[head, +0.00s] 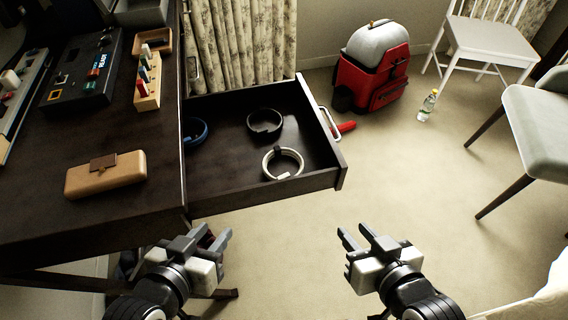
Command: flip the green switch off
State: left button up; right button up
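A small pale wooden switch box (149,96) stands on the dark desk at the upper left. It carries a row of small coloured switches, with white and red ones visible. A green one (142,74) seems to be among them, but it is too small to tell its position. My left gripper (217,234) is open and empty, low in front of the desk and well apart from the box. My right gripper (354,233) is open and empty over the carpet, farther to the right.
An open drawer (230,155) holding several ring-shaped bands juts out from the desk (60,215). A tan case (105,176) and a black device (83,68) lie on the desk.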

aim_at(22, 70)
jog(key=u, duration=1.6)
